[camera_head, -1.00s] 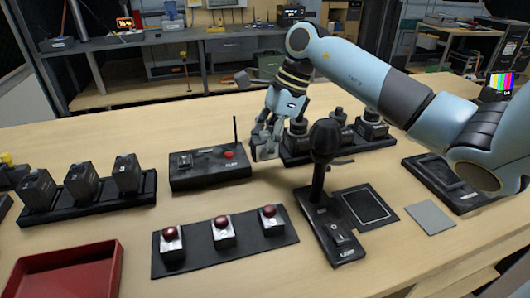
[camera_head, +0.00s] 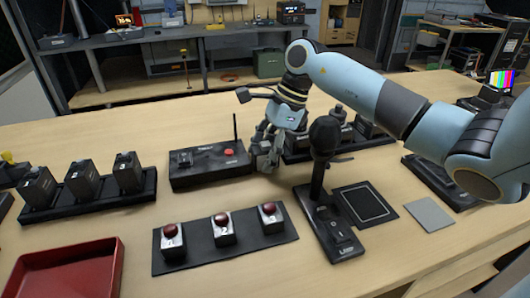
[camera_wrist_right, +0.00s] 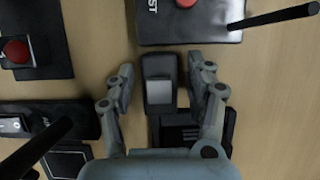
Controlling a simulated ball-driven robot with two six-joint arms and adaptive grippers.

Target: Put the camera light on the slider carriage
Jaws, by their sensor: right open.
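My right gripper (camera_head: 266,160) is open, pointing down between the black button box and the rear rack. In the right wrist view, a dark block with a pale grey square top (camera_wrist_right: 159,84) stands between its spread fingers (camera_wrist_right: 163,88), with gaps on both sides. I take it for the camera light but cannot be sure. In the head view the fingers mostly hide it. I cannot tell for certain which thing is the slider carriage. My left gripper is not in view.
The black button box (camera_head: 210,170) with an antenna is close left of the gripper. A tall black stand (camera_head: 322,190) rises in front right. A rack (camera_head: 350,150) is behind.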

